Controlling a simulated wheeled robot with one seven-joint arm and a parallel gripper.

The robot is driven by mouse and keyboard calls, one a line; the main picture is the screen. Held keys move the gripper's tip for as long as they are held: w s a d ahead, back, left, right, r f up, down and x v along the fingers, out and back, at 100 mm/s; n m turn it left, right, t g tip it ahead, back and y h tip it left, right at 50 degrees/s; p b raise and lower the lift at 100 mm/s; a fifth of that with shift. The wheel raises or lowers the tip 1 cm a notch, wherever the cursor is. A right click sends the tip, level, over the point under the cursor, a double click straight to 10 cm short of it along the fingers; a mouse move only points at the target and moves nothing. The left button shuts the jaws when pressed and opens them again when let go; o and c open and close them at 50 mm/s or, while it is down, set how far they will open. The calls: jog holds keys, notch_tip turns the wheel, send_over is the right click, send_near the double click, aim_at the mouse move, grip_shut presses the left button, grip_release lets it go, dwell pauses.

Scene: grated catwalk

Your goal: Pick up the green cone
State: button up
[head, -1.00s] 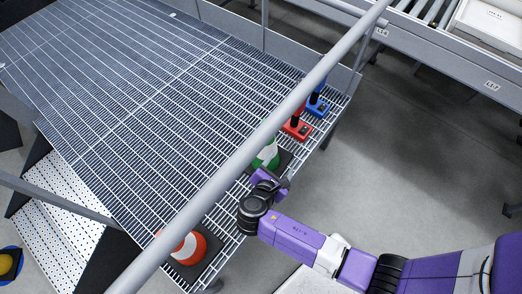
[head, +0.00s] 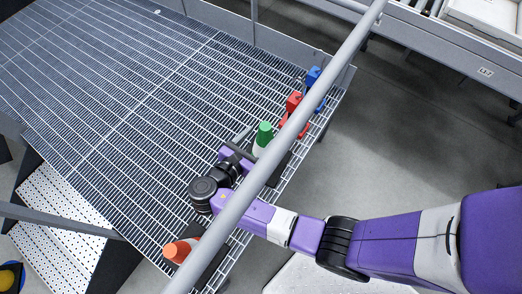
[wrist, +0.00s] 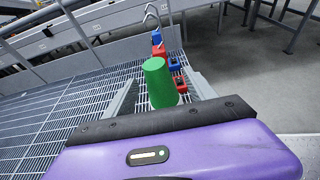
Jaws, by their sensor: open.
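In the wrist view the green cone (wrist: 159,82) stands between my two fingers, a little ahead of the palm. My gripper (head: 254,148) is open, with a finger on either side of the cone. The wrist view also shows my gripper (wrist: 165,88) empty, and I cannot tell whether either finger touches the cone. The rail hides part of the cone's base and of my gripper.
A grey rail (head: 324,70) crosses diagonally over the row of objects. A red item (head: 293,103) and a blue item (head: 313,76) stand beyond the cone. An orange cone (head: 177,251) stands near the front. Grating to the left is clear.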

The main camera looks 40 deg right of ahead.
jog(key=shift+w+d, duration=0.25)
jog(key=shift+w, duration=0.1)
jog(key=x, duration=0.7)
jog(key=shift+d+r+p, duration=0.3)
jog(key=shift+d+p, duration=0.05)
jog(key=shift+p, duration=0.05)
jog(key=shift+c, duration=0.3)
jog(key=shift+w, duration=0.1)
grip_shut()
